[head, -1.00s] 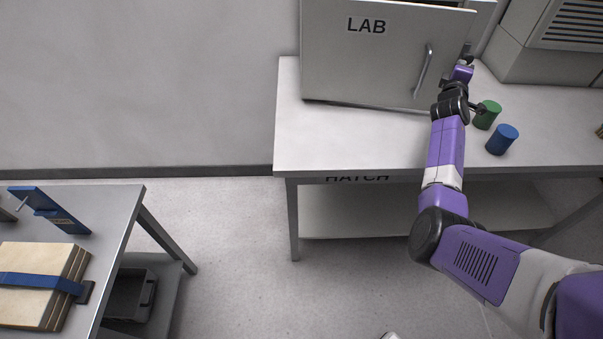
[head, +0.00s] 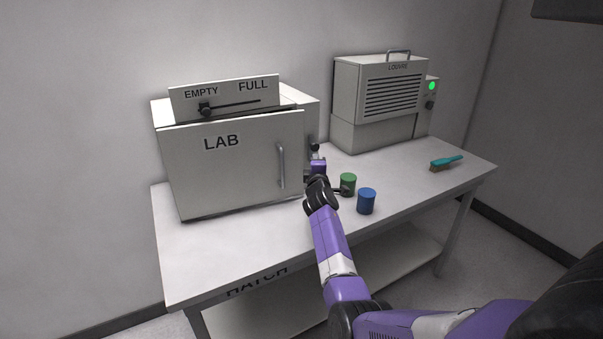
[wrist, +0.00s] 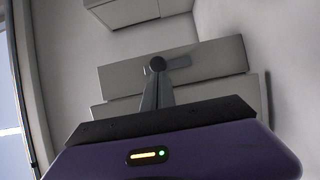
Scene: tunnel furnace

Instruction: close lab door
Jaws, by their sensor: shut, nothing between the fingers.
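The lab door (head: 230,170) is the pale grey front panel marked LAB, with an upright bar handle (head: 281,165) near its right edge. It stands slightly ajar, with a dark gap along its top edge in front of the cabinet (head: 310,112). My gripper (head: 315,148) is just right of the door's free edge, beside the cabinet. Its fingers are together and empty, and they also show in the wrist view (wrist: 156,92). I cannot tell whether they touch the door or cabinet.
A green cylinder (head: 348,184) and a blue cylinder (head: 366,201) stand on the table (head: 230,255) close to my wrist. A louvred unit (head: 385,105) stands behind, and a teal brush (head: 446,163) lies at right. An EMPTY/FULL slider panel (head: 230,98) tops the cabinet.

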